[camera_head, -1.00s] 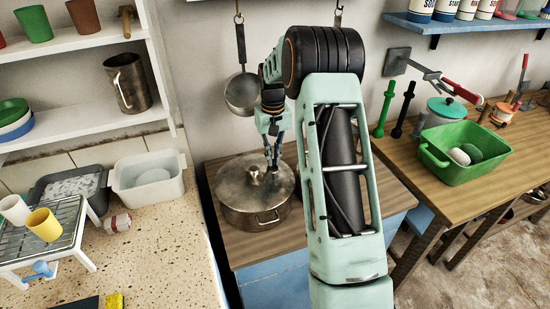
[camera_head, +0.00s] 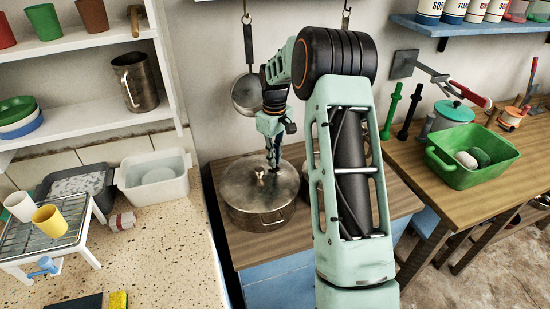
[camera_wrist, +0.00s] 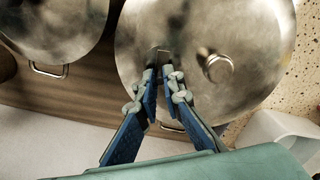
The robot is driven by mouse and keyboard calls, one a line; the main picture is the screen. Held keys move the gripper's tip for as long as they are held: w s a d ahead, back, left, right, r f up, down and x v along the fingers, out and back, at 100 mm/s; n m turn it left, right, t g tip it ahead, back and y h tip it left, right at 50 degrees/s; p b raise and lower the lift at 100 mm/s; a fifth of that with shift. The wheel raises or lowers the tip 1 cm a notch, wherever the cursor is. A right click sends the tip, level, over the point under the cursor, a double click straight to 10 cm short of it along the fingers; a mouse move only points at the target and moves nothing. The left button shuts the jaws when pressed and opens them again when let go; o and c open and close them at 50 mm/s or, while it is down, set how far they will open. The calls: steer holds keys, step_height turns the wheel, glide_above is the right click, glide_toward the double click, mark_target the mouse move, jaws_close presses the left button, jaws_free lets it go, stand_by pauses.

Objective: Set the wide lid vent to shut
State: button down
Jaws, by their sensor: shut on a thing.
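The wide steel pot (camera_head: 252,213) stands on a wooden counter, its lid (camera_head: 245,183) on. The lid's round knob (camera_head: 259,173) also shows in the wrist view (camera_wrist: 218,68). My gripper (camera_head: 273,168) points down at the lid, behind and right of the knob in the head view. In the wrist view my gripper (camera_wrist: 159,68) is closed at a small vent tab (camera_wrist: 158,51) on the lid, left of the knob. The fingertips hide part of the tab, and I cannot read its setting.
A second lidded pot (camera_wrist: 50,25) stands close by; my arm mostly hides it in the head view. A pan (camera_head: 245,95) hangs on the wall behind. A white basin (camera_head: 155,182) is to the left, a green tub (camera_head: 470,170) to the right.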

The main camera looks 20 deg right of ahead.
stand_by(0.3)
steer(key=c, duration=2.1)
jaws_free()
step_height(320, 180, up, 12)
steer(key=shift+r, duration=0.1)
